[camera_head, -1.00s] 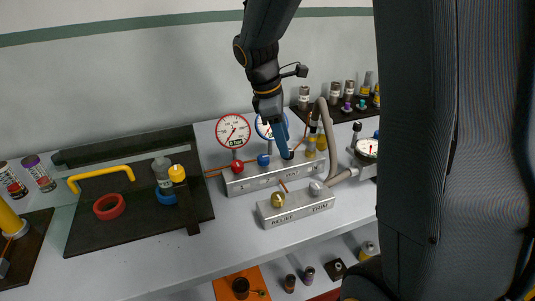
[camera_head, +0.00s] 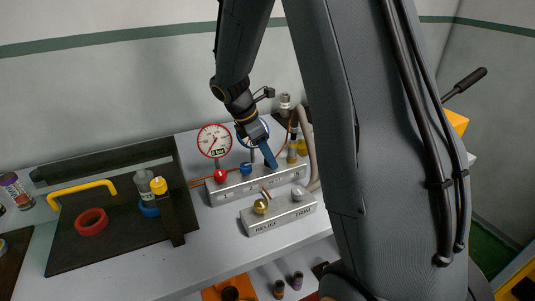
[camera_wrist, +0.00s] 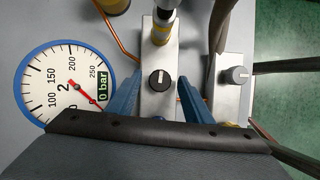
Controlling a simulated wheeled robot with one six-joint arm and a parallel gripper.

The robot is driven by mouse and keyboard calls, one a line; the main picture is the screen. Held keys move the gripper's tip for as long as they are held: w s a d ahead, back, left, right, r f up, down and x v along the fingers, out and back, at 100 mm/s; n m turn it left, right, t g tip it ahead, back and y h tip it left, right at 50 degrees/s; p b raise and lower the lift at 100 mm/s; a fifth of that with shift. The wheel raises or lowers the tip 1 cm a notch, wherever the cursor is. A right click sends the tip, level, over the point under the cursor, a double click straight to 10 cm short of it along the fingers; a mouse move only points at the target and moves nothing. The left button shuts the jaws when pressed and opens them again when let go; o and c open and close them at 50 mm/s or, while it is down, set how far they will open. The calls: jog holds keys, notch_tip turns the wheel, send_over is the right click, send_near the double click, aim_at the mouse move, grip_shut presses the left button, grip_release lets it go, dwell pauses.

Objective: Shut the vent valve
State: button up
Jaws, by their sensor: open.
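The silver valve block (camera_head: 228,190) stands on the bench with a red knob (camera_head: 220,175) and a blue knob (camera_head: 246,168). My gripper (camera_head: 272,165) is at its right end and hides the third knob in the head view. In the wrist view that black knob (camera_wrist: 159,79) with a white line sits between the two blue fingers of my open gripper (camera_wrist: 160,84), with a gap on each side. The white line runs lengthwise along the block. The block's lettering is too small to read surely, so I cannot confirm which knob is the vent valve.
The blue-rimmed gauge (camera_wrist: 62,88) reads 0 bar; a red-rimmed gauge (camera_head: 214,140) stands left of it. A front block (camera_head: 280,215) marked RELIEF and TRIM has a gold knob (camera_head: 261,206) and a silver knob (camera_head: 298,193). A grey hose (camera_head: 312,150) rises close on the right.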

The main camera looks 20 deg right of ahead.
jog(key=c, duration=1.1)
jog(key=shift+o, duration=0.2)
jog(key=shift+m, duration=0.4)
jog(key=m+g, duration=0.1)
jog(key=m, duration=0.1)
jog(key=m+p, duration=0.1)
jog(key=shift+w+d+m+g+y, duration=0.1)
jog(key=shift+w+m+g+y, duration=0.05)
jog(key=shift+m+g+y, duration=0.2)
jog(key=m+g+y+p, duration=0.1)
jog(key=m, duration=0.2)
jog(key=shift+w+m, duration=0.1)
jog(key=shift+m, duration=0.25)
jog(key=m, duration=0.2)
jog(key=m+g+y, duration=0.1)
jog(key=m, duration=0.1)
jog(key=shift+d+m, duration=0.2)
jog(key=shift+m, duration=0.1)
jog(key=shift+m+g+y, duration=0.25)
jog(key=shift+m+y, duration=0.7)
jog(key=shift+m, duration=0.95)
